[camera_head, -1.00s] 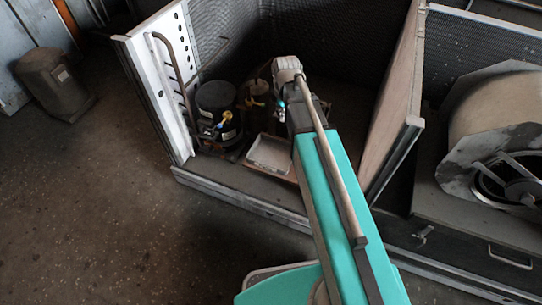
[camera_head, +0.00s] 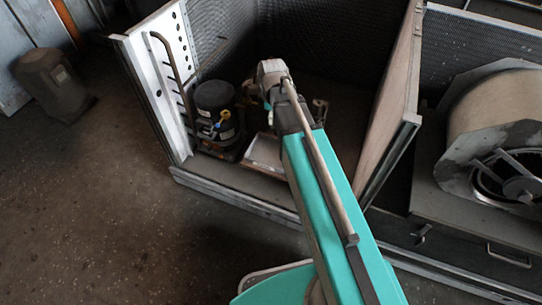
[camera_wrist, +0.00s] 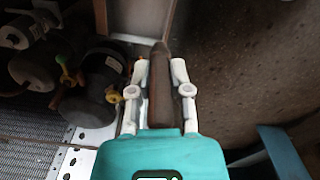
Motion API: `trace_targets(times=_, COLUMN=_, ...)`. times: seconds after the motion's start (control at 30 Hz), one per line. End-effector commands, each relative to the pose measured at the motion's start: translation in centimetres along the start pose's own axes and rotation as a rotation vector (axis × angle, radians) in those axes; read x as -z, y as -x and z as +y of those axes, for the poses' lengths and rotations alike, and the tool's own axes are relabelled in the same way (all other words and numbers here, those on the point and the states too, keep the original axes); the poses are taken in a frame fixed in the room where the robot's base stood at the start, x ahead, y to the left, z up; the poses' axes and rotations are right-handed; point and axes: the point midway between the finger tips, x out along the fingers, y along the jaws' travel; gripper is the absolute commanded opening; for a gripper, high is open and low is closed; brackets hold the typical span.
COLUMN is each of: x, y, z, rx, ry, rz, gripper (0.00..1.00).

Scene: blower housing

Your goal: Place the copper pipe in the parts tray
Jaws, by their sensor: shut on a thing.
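In the wrist view my gripper (camera_wrist: 159,72) has its white fingers on both sides of a dark brown copper pipe (camera_wrist: 161,88) and is shut on it. In the head view the tray (camera_head: 263,152) lies in the open housing, partly covered by my arm. My fingers and the held pipe are hidden there.
A black compressor (camera_head: 216,105) with yellow and blue fittings stands left of the tray. A bent tube (camera_head: 171,62) stands by the white perforated panel (camera_head: 143,75). A side panel (camera_head: 392,110) bounds the housing on the right. A drum blower (camera_head: 497,115) is farther right.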

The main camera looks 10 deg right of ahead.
Motion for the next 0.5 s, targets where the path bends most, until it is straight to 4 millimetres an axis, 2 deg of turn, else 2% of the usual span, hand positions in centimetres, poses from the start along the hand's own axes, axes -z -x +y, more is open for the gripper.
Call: trace_targets(times=0.5, x=-2.4, y=-7.7, z=-5.9, rx=0.001, ry=0.098, rz=0.000, gripper=0.00)
